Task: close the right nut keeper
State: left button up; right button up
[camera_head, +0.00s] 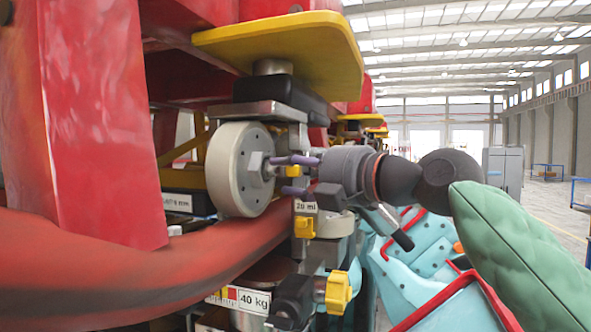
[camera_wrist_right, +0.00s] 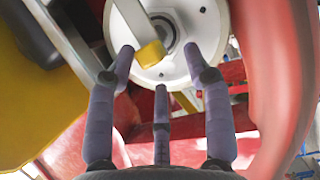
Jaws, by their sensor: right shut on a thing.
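A pale round wheel (camera_head: 238,169) with a hub nut stands beside the red rail, and its face fills the top middle of the right wrist view (camera_wrist_right: 205,40). The right nut keeper, a grey bar with a yellow end (camera_wrist_right: 151,53), lies across the hub there. Its yellow end also shows in the head view (camera_head: 293,171). My right gripper (camera_head: 289,175) has purple fingers on either side of this yellow end and is shut on it. In the right wrist view the fingertips (camera_wrist_right: 159,62) stand close in front of the wheel. My left gripper is not in view.
A thick red rail (camera_head: 150,275) curves below the wheel. A yellow plate (camera_head: 300,45) overhangs from above. Another yellow tab (camera_head: 304,227) and a yellow knob (camera_head: 339,292) sit lower down. Turquoise car parts (camera_head: 425,255) with red edges lie at right.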

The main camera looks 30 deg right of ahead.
jog(key=shift+w+f, duration=0.3)
jog(key=shift+f, duration=0.1)
jog(key=v, duration=1.2)
jog(key=shift+r, duration=0.4)
